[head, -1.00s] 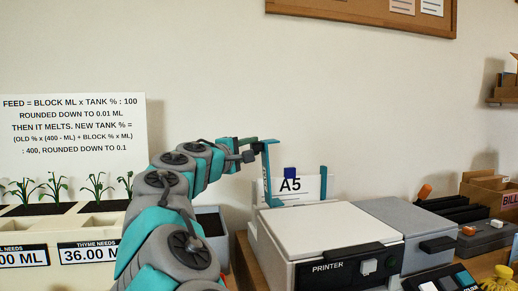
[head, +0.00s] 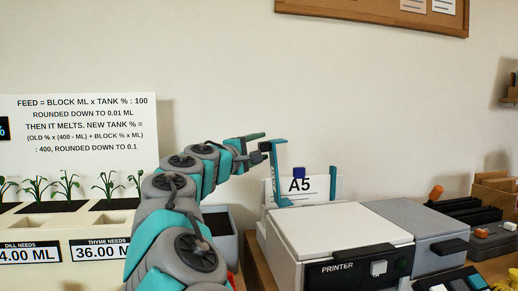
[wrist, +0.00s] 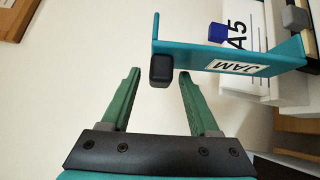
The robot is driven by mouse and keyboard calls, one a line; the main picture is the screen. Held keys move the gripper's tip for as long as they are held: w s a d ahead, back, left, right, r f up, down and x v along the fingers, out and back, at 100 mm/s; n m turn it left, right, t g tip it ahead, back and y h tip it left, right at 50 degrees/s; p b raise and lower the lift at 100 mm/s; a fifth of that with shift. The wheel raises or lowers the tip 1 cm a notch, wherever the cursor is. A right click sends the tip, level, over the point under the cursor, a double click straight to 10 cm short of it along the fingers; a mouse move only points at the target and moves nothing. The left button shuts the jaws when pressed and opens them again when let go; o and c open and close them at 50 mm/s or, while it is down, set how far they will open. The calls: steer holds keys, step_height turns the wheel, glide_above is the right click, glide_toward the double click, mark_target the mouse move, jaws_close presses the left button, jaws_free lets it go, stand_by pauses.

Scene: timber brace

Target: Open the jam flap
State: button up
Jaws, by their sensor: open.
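The jam flap is a teal panel (wrist: 225,60) with a white label reading JAM, and a black knob (wrist: 160,70) sits at its end. In the head view the teal flap (head: 279,175) stands at the left of the A5 card, behind the printer. My gripper (wrist: 159,72) is open, its two green fingers on either side of the knob. The knob shows at the fingertips with a gap on both sides; touch cannot be seen. In the head view my gripper (head: 258,143) is beside the flap's upper end.
The printer (head: 340,232) stands in front of the flap. A blue block (head: 299,173) is at the A5 card (head: 315,187). A planter (head: 60,222) with seedlings and a formula board (head: 80,135) are at left. A grey bin (head: 222,235) is beside my arm.

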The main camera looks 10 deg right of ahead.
steer(key=v, duration=0.7)
steer(key=shift+s+a+b, duration=0.3)
steer(key=shift+a+b, duration=0.05)
steer(key=shift+b, duration=0.05)
steer(key=shift+d+f, duration=0.1)
steer(key=shift+d, duration=0.05)
